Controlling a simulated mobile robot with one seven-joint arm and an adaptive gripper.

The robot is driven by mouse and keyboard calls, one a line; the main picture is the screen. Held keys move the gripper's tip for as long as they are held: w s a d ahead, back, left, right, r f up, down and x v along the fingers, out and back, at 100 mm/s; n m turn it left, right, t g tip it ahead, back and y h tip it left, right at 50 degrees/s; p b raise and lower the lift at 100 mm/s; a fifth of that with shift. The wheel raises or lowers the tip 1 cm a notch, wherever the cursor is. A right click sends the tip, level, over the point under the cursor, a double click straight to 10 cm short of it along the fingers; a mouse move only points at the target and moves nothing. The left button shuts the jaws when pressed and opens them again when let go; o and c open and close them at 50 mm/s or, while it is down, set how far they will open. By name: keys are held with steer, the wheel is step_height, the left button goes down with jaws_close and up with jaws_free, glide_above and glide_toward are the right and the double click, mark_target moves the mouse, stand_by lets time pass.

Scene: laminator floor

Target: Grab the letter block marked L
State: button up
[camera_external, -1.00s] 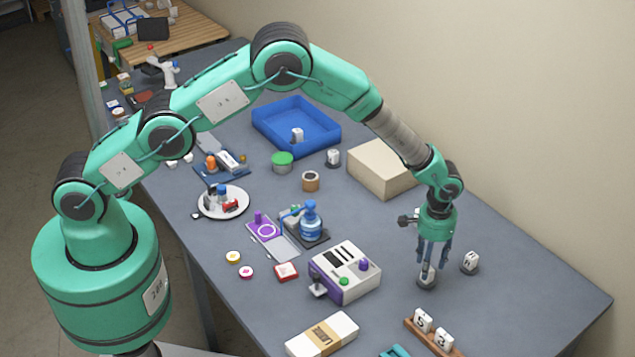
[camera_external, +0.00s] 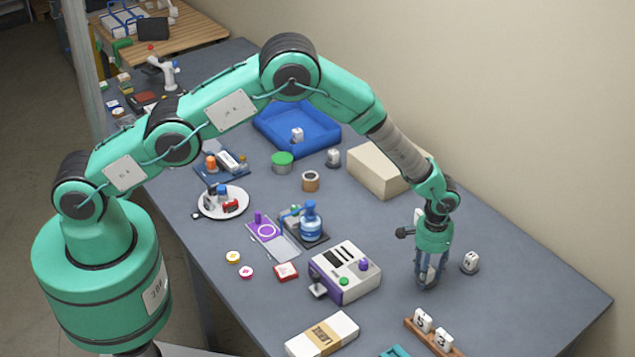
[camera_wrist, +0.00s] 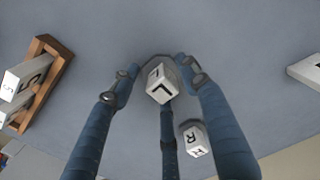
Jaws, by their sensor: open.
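The white letter block marked L (camera_wrist: 161,84) stands on the table, its letter plain in the wrist view. In the external view the block (camera_external: 428,276) is partly hidden by my fingers. My gripper (camera_external: 430,279) is open and points down over it. In the wrist view the blue fingers of my gripper (camera_wrist: 158,82) are spread around the block, one on each side and one in front. I cannot tell whether any finger touches it.
A block marked R (camera_wrist: 193,139) stands close by; it also shows in the external view (camera_external: 470,262). A wooden rack (camera_wrist: 52,82) with letter blocks is near. A grey-white machine (camera_external: 345,272) stands to the left, and a cardboard box (camera_external: 380,168) behind.

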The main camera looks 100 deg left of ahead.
jaws_close()
steer(key=shift+r, duration=0.1)
steer(key=shift+w+r, duration=0.1)
steer(key=shift+r, duration=4.85)
